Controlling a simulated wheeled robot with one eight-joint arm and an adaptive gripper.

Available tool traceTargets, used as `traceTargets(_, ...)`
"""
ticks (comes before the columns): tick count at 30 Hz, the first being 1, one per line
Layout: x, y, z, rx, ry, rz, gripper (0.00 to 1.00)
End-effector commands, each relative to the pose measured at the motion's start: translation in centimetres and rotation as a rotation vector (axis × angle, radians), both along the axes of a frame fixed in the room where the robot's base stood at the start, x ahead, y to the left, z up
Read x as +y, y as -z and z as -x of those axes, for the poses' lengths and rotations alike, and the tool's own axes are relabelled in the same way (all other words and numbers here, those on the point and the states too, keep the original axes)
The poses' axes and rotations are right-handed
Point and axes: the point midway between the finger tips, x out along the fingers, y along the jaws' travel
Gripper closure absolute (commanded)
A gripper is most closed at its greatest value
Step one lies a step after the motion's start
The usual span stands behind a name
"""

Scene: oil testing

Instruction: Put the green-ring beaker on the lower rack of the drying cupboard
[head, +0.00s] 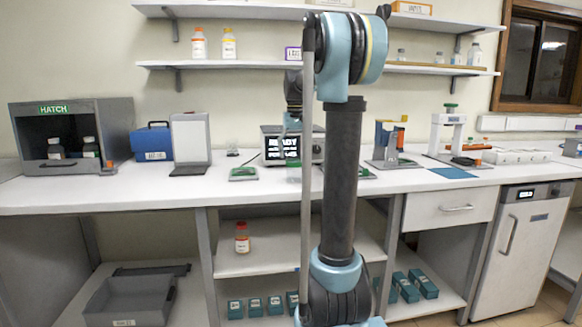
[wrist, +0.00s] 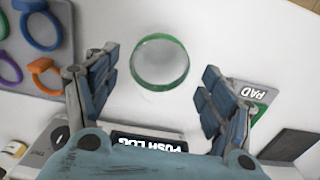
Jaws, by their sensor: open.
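The green-ring beaker (wrist: 160,62) stands on the white bench in the wrist view, seen from above with its green rim facing me. My gripper (wrist: 161,76) is open, with one finger on each side of the beaker and visible gaps to both. In the head view the gripper is mostly hidden by my arm; a greenish clear shape (head: 293,174) below it looks like the beaker. A white cupboard (head: 520,250) with a small display and a vertical handle stands at the right, door shut; it may be the drying cupboard. Its racks are hidden.
A display unit (head: 271,146) stands behind the beaker. Coloured rings on a grey board (wrist: 80,18) and a PAD plate (wrist: 262,100) lie near it in the wrist view. A HATCH box (head: 75,136) is at the left. A drawer (head: 448,209) is shut beside the cupboard.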

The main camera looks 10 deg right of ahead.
Motion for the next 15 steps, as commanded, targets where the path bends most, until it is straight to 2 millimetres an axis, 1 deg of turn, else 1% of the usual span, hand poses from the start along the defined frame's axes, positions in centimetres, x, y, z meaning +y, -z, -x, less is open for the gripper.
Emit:
traceTargets(1,0.0,-0.9,0.0,0.0,0.0,0.0,0.25)
traceTargets(3,0.0,-1.9,0.0,0.0,0.0,0.0,0.25)
traceTargets(6,0.0,-3.1,0.0,0.0,0.0,0.0,0.25)
traceTargets(10,0.0,-3.9,0.0,0.0,0.001,0.0,0.25)
traceTargets(15,0.0,-4.2,0.0,0.0,0.001,0.0,0.25)
